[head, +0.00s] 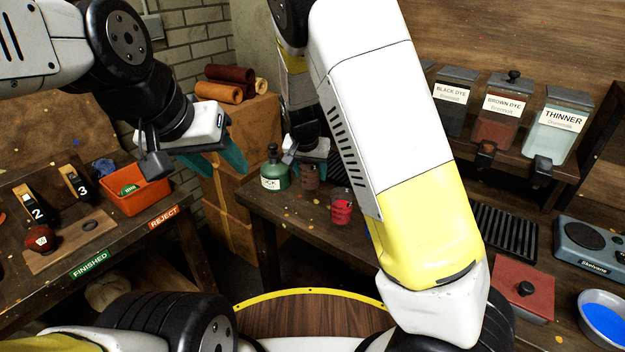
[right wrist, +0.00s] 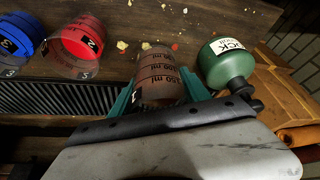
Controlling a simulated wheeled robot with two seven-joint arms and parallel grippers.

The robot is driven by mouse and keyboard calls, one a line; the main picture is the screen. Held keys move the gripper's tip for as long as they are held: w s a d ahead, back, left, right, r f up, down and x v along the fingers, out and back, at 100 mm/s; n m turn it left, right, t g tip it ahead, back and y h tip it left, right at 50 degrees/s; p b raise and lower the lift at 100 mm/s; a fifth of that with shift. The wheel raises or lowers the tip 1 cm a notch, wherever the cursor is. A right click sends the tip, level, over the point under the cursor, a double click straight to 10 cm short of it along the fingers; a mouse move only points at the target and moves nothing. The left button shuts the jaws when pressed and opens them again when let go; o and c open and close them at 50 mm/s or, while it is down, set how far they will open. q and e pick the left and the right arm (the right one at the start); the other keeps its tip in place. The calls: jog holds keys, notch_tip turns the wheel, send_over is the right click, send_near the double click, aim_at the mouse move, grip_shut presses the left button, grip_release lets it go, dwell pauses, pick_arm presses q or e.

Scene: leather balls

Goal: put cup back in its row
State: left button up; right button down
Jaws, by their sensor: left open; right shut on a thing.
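My right gripper (right wrist: 160,100) is shut on a clear measuring cup (right wrist: 158,70) with ml marks and brownish contents. Its teal fingers are on either side of the cup. In the head view this cup (head: 310,176) shows below the gripper, beside the green bottle (head: 274,171). I cannot tell whether its base touches the bench. A red cup (right wrist: 88,40) marked 2 and a blue cup (right wrist: 16,38) marked 3 stand to its left in the wrist view. My left gripper (head: 222,160) is open and empty over the left side.
A black ribbed grate (right wrist: 55,97) lies beside the cups. The green bottle (right wrist: 226,62) stands close to the held cup. An orange bin (head: 136,190) is on the left bench. Dye and thinner dispensers (head: 556,130) stand at right.

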jog(key=shift+f, duration=3.4)
jog(key=c, duration=0.5)
grip_release()
jog(key=shift+f, duration=0.1)
